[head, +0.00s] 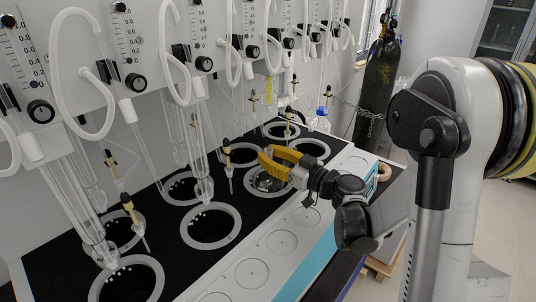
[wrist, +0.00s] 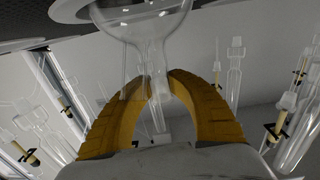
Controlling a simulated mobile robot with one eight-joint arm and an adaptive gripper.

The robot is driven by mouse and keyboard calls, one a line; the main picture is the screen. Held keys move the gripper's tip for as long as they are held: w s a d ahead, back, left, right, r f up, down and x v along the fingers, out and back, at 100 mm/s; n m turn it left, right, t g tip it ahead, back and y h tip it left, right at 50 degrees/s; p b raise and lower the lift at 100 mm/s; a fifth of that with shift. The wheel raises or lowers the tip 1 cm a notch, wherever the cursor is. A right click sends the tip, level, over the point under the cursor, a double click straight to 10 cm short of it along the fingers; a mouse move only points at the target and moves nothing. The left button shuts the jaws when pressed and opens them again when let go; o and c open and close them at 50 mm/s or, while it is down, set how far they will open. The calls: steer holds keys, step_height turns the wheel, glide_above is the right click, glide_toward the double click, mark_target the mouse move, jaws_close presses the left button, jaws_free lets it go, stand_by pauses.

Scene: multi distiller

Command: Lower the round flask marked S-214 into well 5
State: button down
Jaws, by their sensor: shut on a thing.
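My gripper (head: 268,157), with yellow curved fingers, reaches in from the right over the black multi-well bench. In the wrist view its fingers (wrist: 157,76) close around the neck of a clear round flask (wrist: 146,22). The flask's body is partly cut off at the top of that view, and no S-214 mark can be read. In the head view, the glass below the fingers appears over or within a pale-ringed well (head: 254,191). I cannot tell how deep the flask sits. No well number is readable, so I cannot tell which is well 5.
Hanging glass tubes (head: 203,189) and yellow-capped droppers (head: 229,160) stand close to the left of the gripper. An open ringed well (head: 237,219) lies nearer. White panels with flat circles (head: 282,242) run along the front. A dark gas cylinder (head: 379,80) stands behind.

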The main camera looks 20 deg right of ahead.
steer(key=shift+f+b, duration=0.6)
steer(key=shift+b, duration=0.05)
stand_by(0.8)
steer(key=c, duration=1.1)
jaws_free()
steer(key=shift+s, duration=0.1)
steer(key=v, duration=1.2)
